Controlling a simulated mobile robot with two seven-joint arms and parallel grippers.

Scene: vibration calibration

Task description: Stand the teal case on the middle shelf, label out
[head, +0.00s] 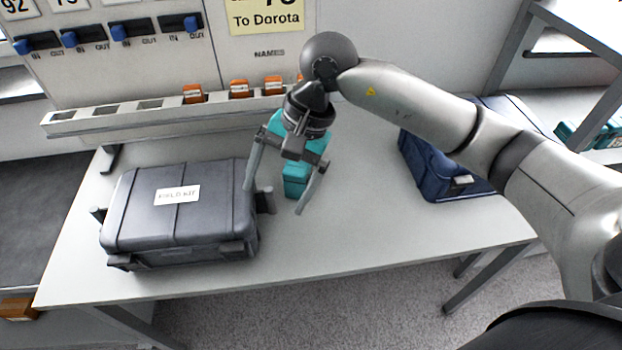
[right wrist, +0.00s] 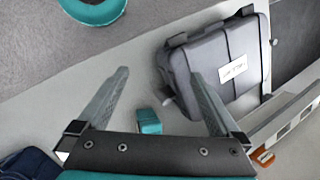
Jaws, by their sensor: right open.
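The teal case (head: 296,180) is on the table behind my right gripper (head: 275,198), which hides much of it. Teal shows on both sides of the gripper's wrist. My right gripper is open, its fingers pointing down and toward the table's front edge. In the right wrist view, a small teal part (right wrist: 148,121) shows between the open fingers (right wrist: 160,74), and more teal lies along the bottom edge. I see no label on the case, and cannot tell if it touches a finger. A shelf rack (head: 575,30) stands at the right; which shelf is the middle one is unclear. My left gripper is out of view.
A grey field kit case (head: 150,225) sits left of the gripper, close to its left finger. A navy case (head: 425,165) lies to the right, partly under my arm. More teal cases (head: 605,135) stand on the rack. Orange blocks (head: 239,89) sit in the back rail.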

